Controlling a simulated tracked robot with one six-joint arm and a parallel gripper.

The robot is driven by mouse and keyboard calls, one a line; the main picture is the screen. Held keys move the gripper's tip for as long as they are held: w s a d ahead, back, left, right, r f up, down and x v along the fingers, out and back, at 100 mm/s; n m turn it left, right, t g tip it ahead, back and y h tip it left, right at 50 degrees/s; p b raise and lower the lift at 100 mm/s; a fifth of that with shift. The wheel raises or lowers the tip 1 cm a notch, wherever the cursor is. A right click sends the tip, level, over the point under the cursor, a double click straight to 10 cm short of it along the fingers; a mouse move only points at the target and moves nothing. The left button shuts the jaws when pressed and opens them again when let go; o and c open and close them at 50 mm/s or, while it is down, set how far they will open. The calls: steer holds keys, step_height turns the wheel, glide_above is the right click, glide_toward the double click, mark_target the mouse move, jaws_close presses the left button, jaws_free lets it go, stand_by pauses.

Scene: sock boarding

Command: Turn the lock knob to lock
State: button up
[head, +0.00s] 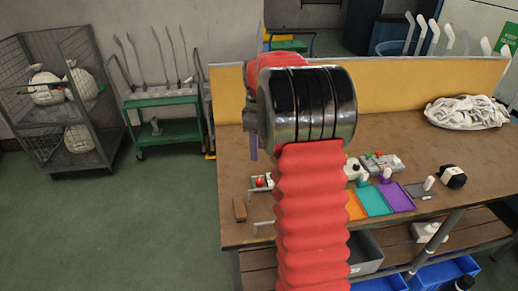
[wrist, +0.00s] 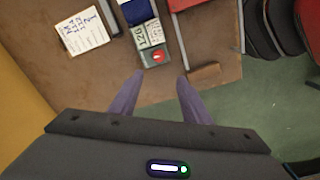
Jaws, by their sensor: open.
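A small red knob (wrist: 158,57) sits on the end of a grey box (wrist: 150,42) with printed labels, on the brown workbench. In the head view the red knob (head: 261,182) shows just left of my red arm, near the bench's left side. My gripper (wrist: 162,77) is open and empty, with its two purple fingers apart and the knob between and beyond the tips in the wrist view. In the head view only a purple finger (head: 253,148) shows, above the knob. I cannot tell the knob's lock position.
A wooden block (wrist: 204,74) lies beside the right finger, near the bench edge. A paper card (wrist: 81,32) lies to the left in the wrist view. Coloured trays (head: 375,201) lie right of my arm. A yellow panel (head: 420,92) stands along the bench's back.

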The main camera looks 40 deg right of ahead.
steer(key=s+a+r+m+t, duration=0.1)
steer(key=s+a+r+m, duration=0.1)
steer(key=s+a+r, duration=0.45)
steer(key=s+a+r+m+t, duration=0.2)
steer(key=s+a+r, duration=0.2)
steer(key=a, duration=0.6)
steer(key=s+a+f+m+t, duration=0.2)
steer(key=s+a, duration=0.8)
steer(key=s, duration=0.5)
steer(key=shift+s+a+f+m, duration=0.15)
steer(key=shift+a+f+m, duration=0.05)
steer(key=shift+m, duration=0.5)
steer(key=shift+c, duration=0.6)
steer(key=shift+c, duration=0.8)
steer(key=shift+d, duration=0.15)
